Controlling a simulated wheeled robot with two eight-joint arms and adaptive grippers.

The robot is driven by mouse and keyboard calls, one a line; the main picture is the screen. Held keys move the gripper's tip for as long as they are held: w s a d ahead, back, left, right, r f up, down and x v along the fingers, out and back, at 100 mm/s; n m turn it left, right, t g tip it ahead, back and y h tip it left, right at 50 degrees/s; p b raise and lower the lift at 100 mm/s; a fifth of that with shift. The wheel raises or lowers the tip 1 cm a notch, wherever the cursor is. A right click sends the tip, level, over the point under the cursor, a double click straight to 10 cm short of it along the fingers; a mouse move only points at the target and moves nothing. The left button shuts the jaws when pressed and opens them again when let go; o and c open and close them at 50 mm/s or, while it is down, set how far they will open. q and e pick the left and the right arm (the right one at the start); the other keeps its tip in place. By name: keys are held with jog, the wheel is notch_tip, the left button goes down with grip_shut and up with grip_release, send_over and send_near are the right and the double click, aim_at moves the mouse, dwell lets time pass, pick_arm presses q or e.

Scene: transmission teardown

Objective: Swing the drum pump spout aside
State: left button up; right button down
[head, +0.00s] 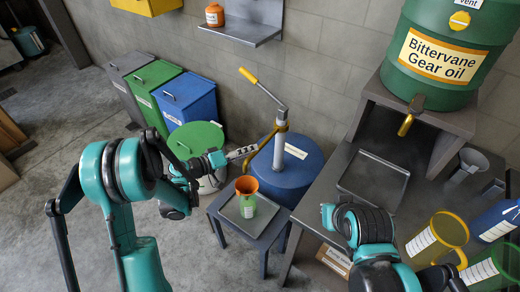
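The drum pump stands on a blue drum (286,176), with a grey post (279,152) and a lever with a yellow grip (248,75). Its brass spout (264,139) curves from the top of the post out to the left and down. The spout's end is near my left gripper (246,152), which reaches in from the left. I cannot tell whether the fingers touch the spout or how far apart they are. A green container with an orange funnel (246,185) stands below the spout's end. My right arm shows at the bottom right; its gripper is not visible.
The container stands on a tray on a small grey table (225,228). A workbench with an empty tray (373,180) and a green gear oil barrel (448,45) is at right. Yellow (437,238) and blue jugs stand there. Coloured bins (186,98) line the wall.

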aim_at(260, 146)
pick_arm(q)
jog(key=b+x, duration=0.1)
jog(key=x, duration=0.4)
jog(key=shift+w+d+f, duration=0.1)
jog(key=shift+w+d, duration=0.15)
grip_shut()
